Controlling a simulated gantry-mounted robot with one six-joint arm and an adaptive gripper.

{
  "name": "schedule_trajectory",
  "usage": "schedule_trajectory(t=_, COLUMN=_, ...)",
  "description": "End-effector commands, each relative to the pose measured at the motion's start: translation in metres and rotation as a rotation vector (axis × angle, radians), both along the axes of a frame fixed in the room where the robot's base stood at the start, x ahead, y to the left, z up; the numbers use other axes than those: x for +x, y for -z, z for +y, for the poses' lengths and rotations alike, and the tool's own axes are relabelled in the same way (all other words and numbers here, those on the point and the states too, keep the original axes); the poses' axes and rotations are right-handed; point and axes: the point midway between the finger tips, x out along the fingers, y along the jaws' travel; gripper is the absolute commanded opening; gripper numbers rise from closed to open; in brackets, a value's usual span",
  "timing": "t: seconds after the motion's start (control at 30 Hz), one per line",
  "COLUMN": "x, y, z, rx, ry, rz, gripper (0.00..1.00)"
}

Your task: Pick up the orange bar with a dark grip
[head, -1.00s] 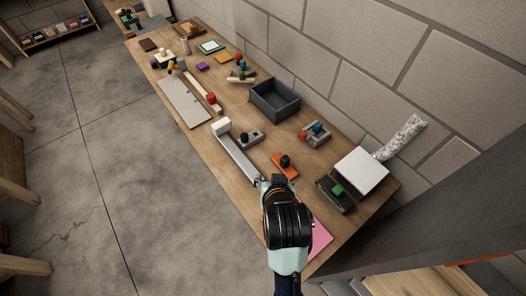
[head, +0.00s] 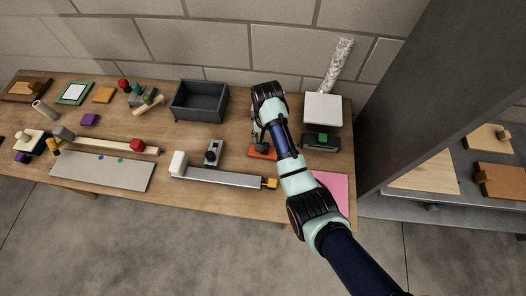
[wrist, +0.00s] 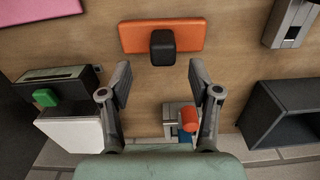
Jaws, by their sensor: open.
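The orange bar (head: 256,154) lies flat on the wooden table, partly hidden behind my arm in the head view. In the wrist view the orange bar (wrist: 190,34) is near the top middle, lying crosswise. Its dark block-shaped grip (wrist: 162,47) stands up from its middle. My gripper (wrist: 160,82) is open and empty, with its two fingers spread left and right. The grip lies beyond the fingertips in the wrist view, roughly centred between them and not touched. In the head view my gripper (head: 260,137) is low near the bar.
A dark open bin (head: 199,101) stands behind and left. A grey block with a knob (head: 213,153) and a long metal bar (head: 222,178) lie left. A white-topped box (head: 323,109), a dark box with a green knob (head: 320,140) and a pink sheet (head: 331,188) are right.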

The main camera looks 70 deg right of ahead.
Motion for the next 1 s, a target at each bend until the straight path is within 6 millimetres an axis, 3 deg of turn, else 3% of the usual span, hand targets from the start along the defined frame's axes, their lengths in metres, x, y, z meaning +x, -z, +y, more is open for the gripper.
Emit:
schedule_trajectory(t=0.3, x=0.001, y=0.049, z=0.002, rx=0.001, ry=-0.001, rz=0.001, gripper=0.62)
schedule_trajectory(t=0.57, x=0.001, y=0.05, z=0.002, rx=-0.001, ry=-0.002, rz=0.0, gripper=0.61)
schedule_trajectory(t=0.9, x=0.001, y=0.05, z=0.002, rx=-0.001, ry=-0.002, rz=0.0, gripper=0.04)
schedule_trajectory(t=1.0, x=0.001, y=0.05, z=0.002, rx=-0.001, ry=-0.002, rz=0.0, gripper=0.0)
